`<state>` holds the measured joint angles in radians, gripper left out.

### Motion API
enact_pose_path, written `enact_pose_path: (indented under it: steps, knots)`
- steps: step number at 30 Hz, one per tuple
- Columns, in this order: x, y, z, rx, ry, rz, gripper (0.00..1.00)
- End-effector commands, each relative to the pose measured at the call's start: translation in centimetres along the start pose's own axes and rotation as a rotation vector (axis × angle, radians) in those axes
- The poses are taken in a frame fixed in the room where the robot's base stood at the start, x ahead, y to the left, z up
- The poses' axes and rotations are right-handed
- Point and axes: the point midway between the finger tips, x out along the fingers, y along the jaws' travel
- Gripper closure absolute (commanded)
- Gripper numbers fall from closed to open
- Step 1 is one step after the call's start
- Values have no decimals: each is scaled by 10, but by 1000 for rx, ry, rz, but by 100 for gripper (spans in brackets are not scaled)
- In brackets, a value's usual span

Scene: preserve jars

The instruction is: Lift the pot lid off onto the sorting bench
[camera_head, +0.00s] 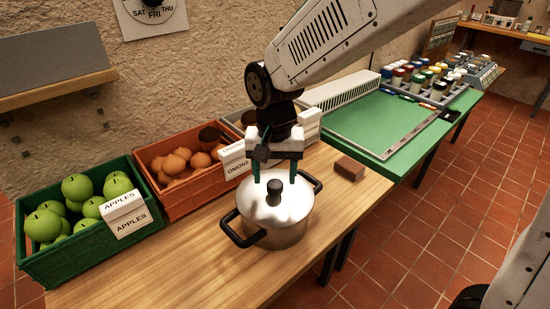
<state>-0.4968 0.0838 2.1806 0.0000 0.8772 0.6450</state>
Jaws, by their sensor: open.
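A steel pot (283,236) with two black side handles stands on the wooden bench (214,274). Its shiny lid (262,208) sits on top, with a black knob (275,189) in the middle. My gripper (273,178) hangs pointing down over the lid, with its two teal fingers apart, one on each side of the knob. The fingers look open and not closed on the knob; whether they touch the lid I cannot tell.
A green crate of apples (78,262) and an orange crate of onions (187,200) line the bench's back edge. A brown block (349,168) lies right of the pot. A green-topped table (375,125) with jars adjoins on the right. Bare wood lies left of the pot.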

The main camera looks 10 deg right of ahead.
Motion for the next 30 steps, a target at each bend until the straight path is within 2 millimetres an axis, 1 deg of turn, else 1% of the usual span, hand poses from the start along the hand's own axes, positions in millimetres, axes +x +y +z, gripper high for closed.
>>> enact_pose_path:
  steps: [1, 6, 15, 16, 17, 18, 20, 21, 22, 23, 24, 26, 30]
  knots:
    - [8, 0, 0, 0, -3, 2, 41]
    - [21, 0, 0, 0, -1, 1, 41]
    - [24, 0, 0, -1, 0, 0, 41]
    - [24, 0, 0, -1, 0, 0, 44]
    - [24, 0, 0, -1, 0, 0, 52]
    - [24, 0, 0, -1, 0, 0, 64]
    - [24, 0, 0, -1, 0, 0, 80]
    - [24, 0, 0, -1, 0, 0, 91]
    - [24, 0, 0, -1, 0, 0, 94]
    - [24, 0, 0, -1, 0, 0, 94]
    - [24, 0, 0, -1, 0, 0, 78]
    - [24, 0, 0, -1, 0, 0, 94]
    - [23, 0, 0, -1, 0, 0, 94]
